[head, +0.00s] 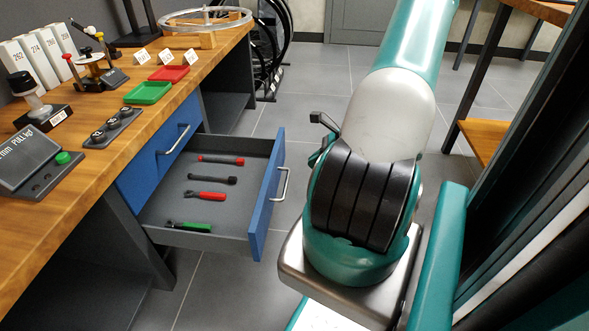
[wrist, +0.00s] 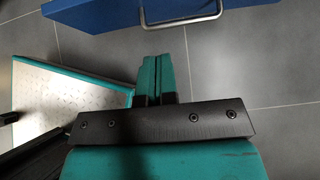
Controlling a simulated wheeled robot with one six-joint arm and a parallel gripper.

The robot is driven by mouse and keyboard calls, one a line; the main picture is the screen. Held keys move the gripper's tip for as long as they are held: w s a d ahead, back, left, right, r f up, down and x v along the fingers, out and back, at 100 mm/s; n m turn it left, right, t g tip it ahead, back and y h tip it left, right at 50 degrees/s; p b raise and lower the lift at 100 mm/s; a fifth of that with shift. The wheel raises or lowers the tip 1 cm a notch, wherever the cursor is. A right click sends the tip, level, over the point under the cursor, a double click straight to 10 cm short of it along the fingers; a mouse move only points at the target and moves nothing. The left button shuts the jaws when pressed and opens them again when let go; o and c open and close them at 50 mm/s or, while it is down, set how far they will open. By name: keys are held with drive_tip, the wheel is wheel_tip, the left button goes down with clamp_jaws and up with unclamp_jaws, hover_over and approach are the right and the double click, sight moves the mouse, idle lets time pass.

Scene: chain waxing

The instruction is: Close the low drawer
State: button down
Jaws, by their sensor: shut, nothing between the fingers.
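The low drawer (head: 270,196) with a blue front is pulled far out from under the wooden bench in the head view. Its metal handle (head: 282,184) is on the outer face. Several tools with red, black and green grips lie inside it. In the wrist view the blue drawer front (wrist: 110,14) and its handle (wrist: 182,16) show at the top edge. My gripper (wrist: 160,62) is shut and empty, apart from the handle, over the grey floor. In the head view my gripper is mostly hidden behind my arm.
An upper blue drawer (head: 160,150) is shut under the workbench (head: 150,105). Green (head: 148,92) and red (head: 169,73) trays and small devices stand on the bench. A bike wheel and another wooden table (head: 490,140) are farther back. Grey floor is clear around the drawer front.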

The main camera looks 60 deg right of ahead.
sight(271, 181)
drive_tip(key=b+x, duration=0.2)
drive_tip(key=x, duration=0.2)
drive_tip(key=r+b+x, duration=0.1)
drive_tip(key=b+x, duration=0.1)
drive_tip(key=x, duration=0.1)
drive_tip(key=w+b+x, duration=0.1)
drive_tip(key=b+x, duration=0.1)
drive_tip(key=x, duration=0.2)
drive_tip(key=shift+w+a, duration=0.35)
drive_tip(key=shift+a, duration=0.1)
drive_tip(key=shift+w+a+r, duration=0.15)
drive_tip(key=shift+w, duration=0.25)
drive_tip(key=shift+w, duration=0.1)
